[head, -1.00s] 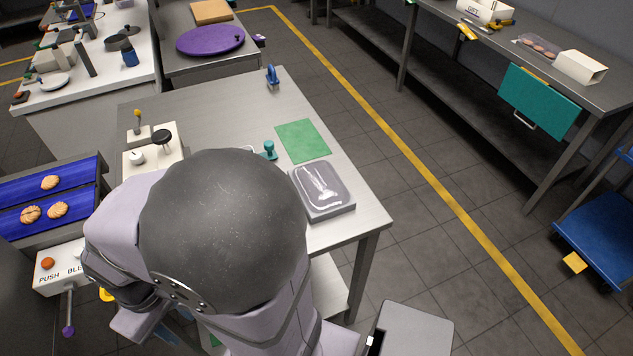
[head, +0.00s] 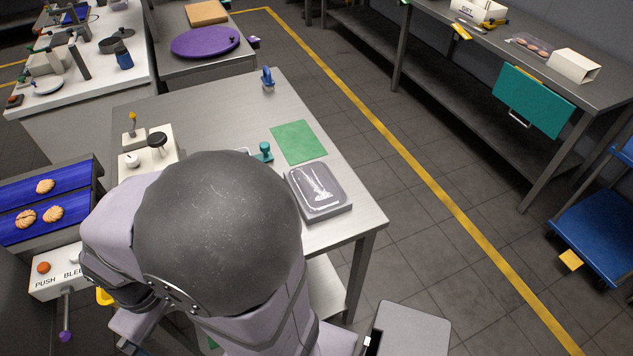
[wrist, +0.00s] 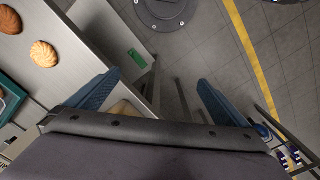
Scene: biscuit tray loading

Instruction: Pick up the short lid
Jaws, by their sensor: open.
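A clear, shiny plastic lid or cover (head: 318,185) lies on a grey block at the right front of the steel table in the head view. I cannot tell for sure whether it is the short lid. My gripper (wrist: 159,80) shows in the wrist view with its two blue fingers wide apart, nothing held between them. In the head view my own arm hides the gripper and part of the table. The clear lid cannot be made out in the wrist view.
The steel table (head: 212,100) holds a green mat (head: 299,142), a teal stamp-like tool (head: 264,153) and a blue-handled tool (head: 267,79). Biscuits (head: 45,186) lie on blue belts at left. Biscuits (wrist: 43,53) also show at the wrist view's left.

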